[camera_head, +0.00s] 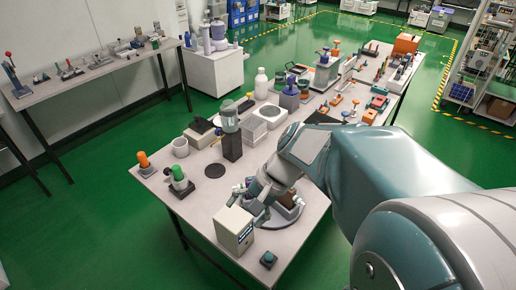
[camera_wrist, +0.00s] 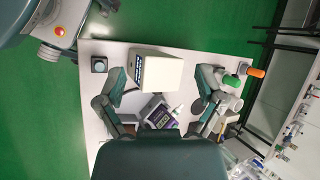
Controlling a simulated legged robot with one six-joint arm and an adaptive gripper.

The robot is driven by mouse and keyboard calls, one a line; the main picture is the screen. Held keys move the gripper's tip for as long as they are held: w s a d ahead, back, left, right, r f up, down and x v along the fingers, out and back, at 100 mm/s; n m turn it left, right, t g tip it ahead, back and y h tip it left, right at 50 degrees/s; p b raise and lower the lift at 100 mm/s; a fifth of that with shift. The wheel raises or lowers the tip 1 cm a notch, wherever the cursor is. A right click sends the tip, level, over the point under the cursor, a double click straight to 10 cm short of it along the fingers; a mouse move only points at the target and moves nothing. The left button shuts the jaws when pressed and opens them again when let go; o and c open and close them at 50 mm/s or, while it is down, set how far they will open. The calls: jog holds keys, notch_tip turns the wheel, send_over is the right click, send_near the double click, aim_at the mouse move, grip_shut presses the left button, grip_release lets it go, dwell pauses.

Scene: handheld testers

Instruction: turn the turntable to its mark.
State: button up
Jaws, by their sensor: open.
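The turntable is a grey round disc (camera_head: 288,221) near the front edge of the table in the head view. My arm and gripper cover part of it. Small brown and pale items (camera_head: 290,200) stand on it. My gripper (camera_head: 250,203) is over the turntable's left side, fingers spread. In the wrist view my gripper (camera_wrist: 162,85) is open, with a gap around the device. I cannot make out the turntable's mark, nor whether a finger touches anything.
A cream box with a display (camera_head: 233,230) stands close left of the turntable, and a small dark button block (camera_head: 268,259) sits at the table's front corner. Green and orange handled tools (camera_head: 178,175) stand at the left. The table behind is crowded.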

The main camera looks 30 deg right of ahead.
jog(key=w+d+f+m+t+y, duration=0.1)
jog(key=w+d+f+m+t, duration=0.15)
jog(key=d+m+t, duration=0.4)
jog(key=w+d+f+m+t, duration=0.2)
jog(key=d+f+m+t, duration=0.1)
jog(key=d+m, duration=0.5)
jog(key=w+d+f+m+t+y, duration=0.1)
jog(key=w+d+f+m+t, duration=0.2)
jog(key=d+m+t, duration=0.45)
jog(key=w+a+g, duration=0.1)
jog(key=w, duration=0.2)
jog(key=w+a+n, duration=0.1)
jog(key=w+a, duration=0.1)
jog(key=w, duration=0.1)
jog(key=w+a+g, duration=0.1)
jog(key=w, duration=0.2)
jog(key=shift+w+a+n+g, duration=0.15)
jog(key=shift+n+g, duration=0.15)
jog(key=shift+n, duration=0.1)
grip_shut()
